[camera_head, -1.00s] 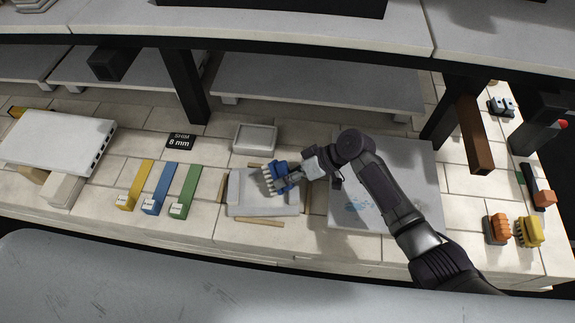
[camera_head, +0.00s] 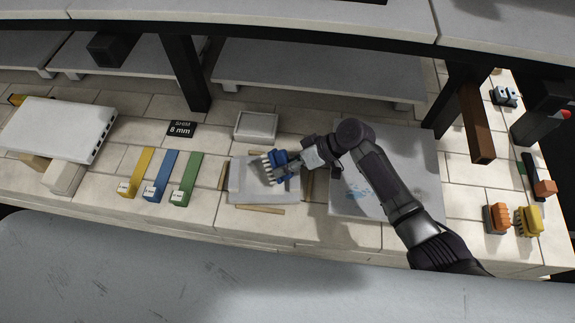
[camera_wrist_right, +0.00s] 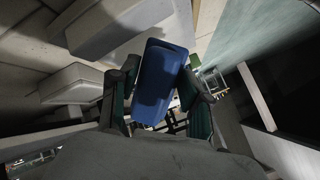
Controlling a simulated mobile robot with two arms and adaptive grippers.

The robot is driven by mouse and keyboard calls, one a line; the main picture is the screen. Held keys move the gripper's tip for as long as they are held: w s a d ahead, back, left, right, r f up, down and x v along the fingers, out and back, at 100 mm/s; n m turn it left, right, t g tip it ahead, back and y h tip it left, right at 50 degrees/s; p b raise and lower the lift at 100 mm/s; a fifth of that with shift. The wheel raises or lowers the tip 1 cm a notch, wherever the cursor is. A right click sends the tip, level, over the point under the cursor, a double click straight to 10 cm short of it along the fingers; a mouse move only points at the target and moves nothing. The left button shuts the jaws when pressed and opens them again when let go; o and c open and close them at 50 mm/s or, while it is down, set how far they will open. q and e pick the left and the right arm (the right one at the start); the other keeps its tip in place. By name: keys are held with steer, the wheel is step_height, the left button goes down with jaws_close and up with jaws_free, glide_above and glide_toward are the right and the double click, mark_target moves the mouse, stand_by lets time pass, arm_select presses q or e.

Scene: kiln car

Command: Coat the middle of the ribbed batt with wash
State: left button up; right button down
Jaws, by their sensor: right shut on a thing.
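My right gripper (camera_head: 298,163) is shut on a blue brush (camera_head: 281,159). The brush's pale bristles point left, over a light grey slab (camera_head: 243,190) with thin wooden strips around it. The head view does not show clearly whether the bristles touch the slab. I take this slab for the ribbed batt, but no ribs can be made out at this size. In the right wrist view the blue brush body (camera_wrist_right: 160,85) sits between the dark fingers, and its bristles are hidden. My left gripper is not in view.
A shallow white dish (camera_head: 256,126) stands behind the slab. A grey board (camera_head: 408,160) with blue smudges lies under my right arm. Yellow, blue and green strips (camera_head: 188,182) lie left. Dark posts (camera_head: 185,75) rise behind.

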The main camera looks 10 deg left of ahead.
steer(key=shift+a+f, duration=0.15)
steer(key=shift+a, duration=0.25)
stand_by(0.7)
steer(key=shift+s+d+p, duration=0.1)
steer(key=shift+s+p, duration=0.4)
steer(key=shift+s, duration=0.1)
steer(key=shift+s+d+r+p, duration=0.1)
steer(key=shift+s+r+p, duration=0.1)
steer(key=shift+s+p, duration=0.5)
steer(key=shift+s+d+f+p, duration=0.1)
steer(key=shift+s+p, duration=0.6)
steer(key=shift+s, duration=0.7)
steer(key=shift+d, duration=0.1)
